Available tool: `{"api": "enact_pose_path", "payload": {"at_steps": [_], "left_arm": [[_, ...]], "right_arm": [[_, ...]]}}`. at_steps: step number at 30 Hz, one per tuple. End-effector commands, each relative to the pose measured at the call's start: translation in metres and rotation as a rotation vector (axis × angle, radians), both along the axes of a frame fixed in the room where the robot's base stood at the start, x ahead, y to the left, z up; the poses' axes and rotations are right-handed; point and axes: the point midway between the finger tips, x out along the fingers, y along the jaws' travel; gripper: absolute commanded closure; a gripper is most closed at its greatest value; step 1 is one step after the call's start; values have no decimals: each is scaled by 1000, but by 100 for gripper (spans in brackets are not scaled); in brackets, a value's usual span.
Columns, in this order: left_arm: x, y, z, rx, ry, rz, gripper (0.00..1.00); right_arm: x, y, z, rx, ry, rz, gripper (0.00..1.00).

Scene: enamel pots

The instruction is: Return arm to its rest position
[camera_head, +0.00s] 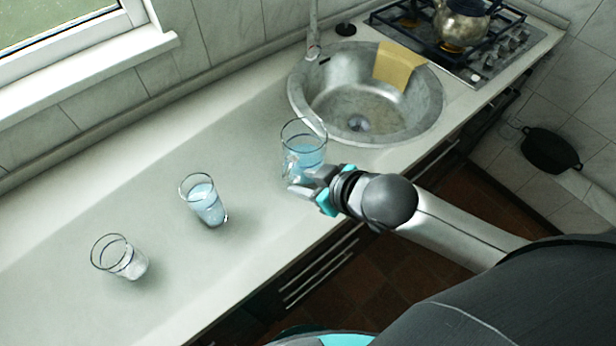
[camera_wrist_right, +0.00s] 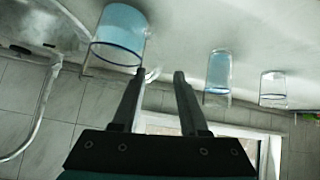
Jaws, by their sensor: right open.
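My right gripper (camera_head: 308,185) is open beside the nearest-to-sink glass (camera_head: 304,155) on the counter. That glass is upright and holds blue liquid. In the right wrist view, the two fingers of my right gripper (camera_wrist_right: 157,82) are spread with nothing between them, and the same glass (camera_wrist_right: 118,38) appears just to their left, upside down in the picture. I cannot tell whether a finger touches it. My right arm reaches in from the lower right. My left gripper is not in view.
A second glass with blue liquid (camera_head: 204,201) and a nearly clear glass (camera_head: 120,258) stand farther left on the counter (camera_head: 60,300). A round sink (camera_head: 335,85) with a yellow cloth (camera_head: 397,66) lies behind. A stove (camera_head: 480,50) holds a kettle (camera_head: 461,22).

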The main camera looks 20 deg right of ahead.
Motion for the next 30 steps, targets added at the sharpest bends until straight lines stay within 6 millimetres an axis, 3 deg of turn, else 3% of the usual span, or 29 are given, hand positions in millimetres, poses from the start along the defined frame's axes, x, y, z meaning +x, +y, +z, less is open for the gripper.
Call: {"api": "enact_pose_path", "payload": {"at_steps": [22, 26, 30], "left_arm": [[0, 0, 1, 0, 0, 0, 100], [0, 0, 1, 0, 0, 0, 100], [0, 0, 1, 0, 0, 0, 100]], "right_arm": [[-5, -1, 4, 0, 4, -5, 57], [-15, -1, 2, -7, 42, -48, 57], [-40, -9, -6, -30, 146, -144, 57]]}}
